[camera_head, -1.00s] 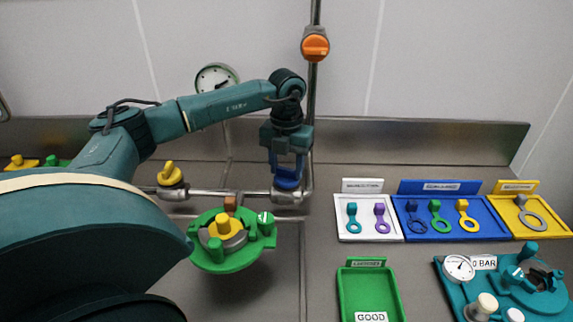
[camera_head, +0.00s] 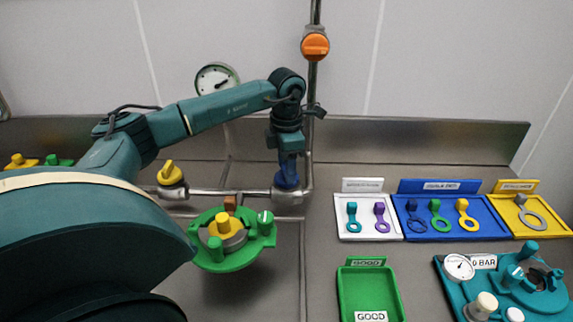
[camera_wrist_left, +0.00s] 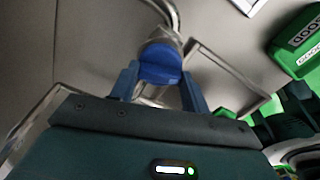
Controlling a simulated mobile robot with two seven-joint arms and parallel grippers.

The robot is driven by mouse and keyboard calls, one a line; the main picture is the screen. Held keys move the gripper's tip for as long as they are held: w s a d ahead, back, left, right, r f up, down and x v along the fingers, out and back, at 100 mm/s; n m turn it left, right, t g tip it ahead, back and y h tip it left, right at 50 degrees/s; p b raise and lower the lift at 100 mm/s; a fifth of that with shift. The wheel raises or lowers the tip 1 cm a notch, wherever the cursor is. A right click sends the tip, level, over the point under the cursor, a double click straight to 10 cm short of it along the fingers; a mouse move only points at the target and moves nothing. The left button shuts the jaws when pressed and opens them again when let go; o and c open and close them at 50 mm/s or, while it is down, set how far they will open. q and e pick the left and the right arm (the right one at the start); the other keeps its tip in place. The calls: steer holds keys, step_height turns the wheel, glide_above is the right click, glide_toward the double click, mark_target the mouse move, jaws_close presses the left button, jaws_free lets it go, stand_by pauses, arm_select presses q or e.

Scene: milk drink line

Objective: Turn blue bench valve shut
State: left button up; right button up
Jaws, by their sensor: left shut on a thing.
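The blue bench valve (camera_head: 287,181) sits on the steel pipe at the foot of the vertical riser. Its blue handle also shows in the left wrist view (camera_wrist_left: 160,64), between the two fingers. My left gripper (camera_head: 287,172) comes down on it from above and is shut on the handle; the same gripper shows in the left wrist view (camera_wrist_left: 160,82). The fingers hide part of the handle in the head view. My right gripper is not in view.
A yellow valve (camera_head: 171,173) is on the pipe to the left, and an orange valve (camera_head: 315,46) is higher on the riser. A green round fixture (camera_head: 225,262) stands in front. A green tray (camera_head: 367,290) and trays of rings lie to the right.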

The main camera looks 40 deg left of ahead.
arm_select(q)
steer(key=shift+m, duration=1.7)
steer(key=o, duration=1)
steer(key=shift+r, duration=0.1)
step_height(320, 180, up, 13)
steer(key=shift+b, duration=0.3)
